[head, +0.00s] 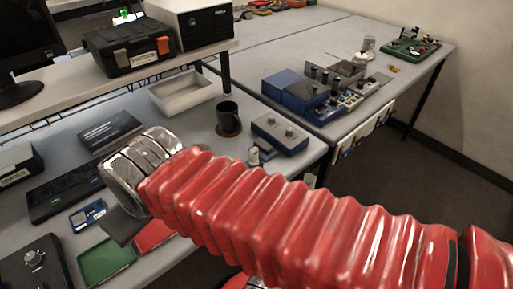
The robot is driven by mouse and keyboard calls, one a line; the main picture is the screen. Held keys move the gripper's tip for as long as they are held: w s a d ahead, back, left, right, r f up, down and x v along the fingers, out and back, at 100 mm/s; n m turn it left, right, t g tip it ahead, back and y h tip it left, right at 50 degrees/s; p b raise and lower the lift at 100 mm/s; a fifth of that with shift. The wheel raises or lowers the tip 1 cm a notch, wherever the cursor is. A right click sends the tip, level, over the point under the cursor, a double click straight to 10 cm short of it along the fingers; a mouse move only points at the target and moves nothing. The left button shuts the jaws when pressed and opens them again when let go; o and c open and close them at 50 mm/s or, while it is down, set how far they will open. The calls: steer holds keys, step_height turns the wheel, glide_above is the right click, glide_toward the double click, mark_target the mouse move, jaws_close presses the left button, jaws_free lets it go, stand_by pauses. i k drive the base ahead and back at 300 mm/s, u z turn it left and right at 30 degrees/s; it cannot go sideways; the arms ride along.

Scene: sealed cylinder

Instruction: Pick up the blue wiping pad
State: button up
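I cannot clearly make out the blue wiping pad. A small flat blue item with pale patches (87,214) lies on the near bench at the lower left, but it looks more like a circuit board or device than a pad. My arm, in a red ribbed sleeve with a silver banded joint, crosses the view from the lower right to the left, above the bench.
Green (105,262) and red (152,236) trays and a dark flat piece (122,226) lie near the silver joint. A dark mug (228,118), pale open bin (182,92) and blue-grey box (279,133) stand farther back. A raised shelf (60,98) overhangs the bench.

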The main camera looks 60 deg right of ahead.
mark_target(266, 152)
steer(key=k, duration=0.45)
steer(key=z, duration=1.5)
steer(key=i, duration=0.4)
steer(key=z, duration=0.05)
